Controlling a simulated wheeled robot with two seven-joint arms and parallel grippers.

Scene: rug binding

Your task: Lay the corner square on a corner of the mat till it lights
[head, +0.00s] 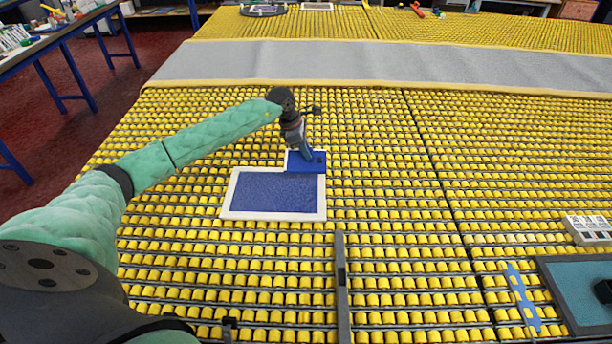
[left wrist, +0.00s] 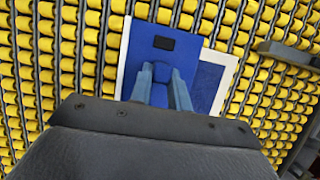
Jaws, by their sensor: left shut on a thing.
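The mat (head: 270,192), blue with a white border, lies flat on the yellow roller table. The corner square (head: 313,167) is a blue plate over the mat's far right corner, with a pale edge showing on its far and left sides. In the left wrist view the square (left wrist: 142,52) overlaps the mat (left wrist: 207,82), and its small window (left wrist: 164,43) is dark. My left gripper (head: 305,152) is shut on the square's blue grip, also seen between the fingers in the left wrist view (left wrist: 160,88). Whether the square lies fully flat I cannot tell. My right gripper is out of view.
A grey bar (head: 341,285) lies near the mat's right front. A blue slotted strip (head: 522,298), a teal board (head: 575,285) and a white tray (head: 588,228) are at right. A grey band (head: 300,62) crosses the far side.

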